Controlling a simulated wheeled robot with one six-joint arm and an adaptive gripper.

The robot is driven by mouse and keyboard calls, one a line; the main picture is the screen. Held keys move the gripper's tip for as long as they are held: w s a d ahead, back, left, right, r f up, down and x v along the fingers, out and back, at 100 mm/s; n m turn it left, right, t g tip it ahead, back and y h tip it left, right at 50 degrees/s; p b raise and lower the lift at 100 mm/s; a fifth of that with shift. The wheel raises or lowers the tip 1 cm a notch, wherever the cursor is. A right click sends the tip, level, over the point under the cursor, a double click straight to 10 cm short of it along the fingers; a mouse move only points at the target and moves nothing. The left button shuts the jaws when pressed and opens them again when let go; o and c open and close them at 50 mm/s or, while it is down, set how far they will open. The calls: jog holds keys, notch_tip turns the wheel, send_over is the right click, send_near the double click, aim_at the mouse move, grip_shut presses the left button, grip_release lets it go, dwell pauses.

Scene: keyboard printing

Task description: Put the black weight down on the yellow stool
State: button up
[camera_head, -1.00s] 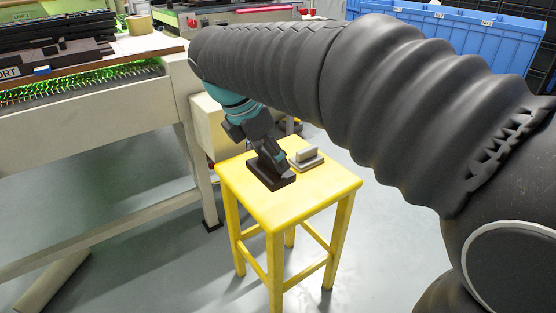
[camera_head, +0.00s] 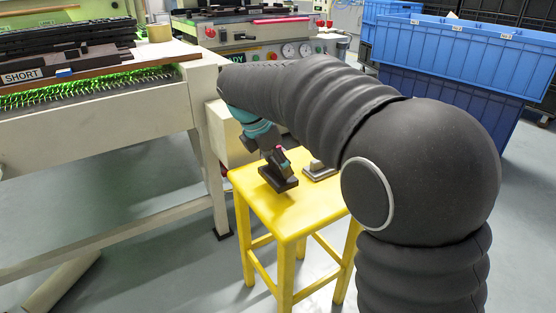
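The black weight (camera_head: 278,183) is at the left part of the yellow stool's (camera_head: 290,216) seat. Its base looks flat and close to the seat, but I cannot tell whether it touches. My gripper (camera_head: 280,161) points down at the weight from above, and its fingers appear closed on the weight's upper part. The fingertips are small and dark against the black weight, so the grip is hard to see. My own arm hides the right part of the seat.
A grey weight (camera_head: 319,172) stands on the seat, right of the black weight. A cream workbench (camera_head: 105,130) is close on the left. Blue crates (camera_head: 455,45) are stacked at the back right.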

aim_at(275, 168)
jog(key=shift+f+b, duration=0.3)
jog(key=shift+f, duration=1)
jog(key=shift+f, duration=0.1)
jog(key=o, duration=1.8)
jog(key=shift+f, duration=0.15)
jog(key=shift+c, duration=0.2)
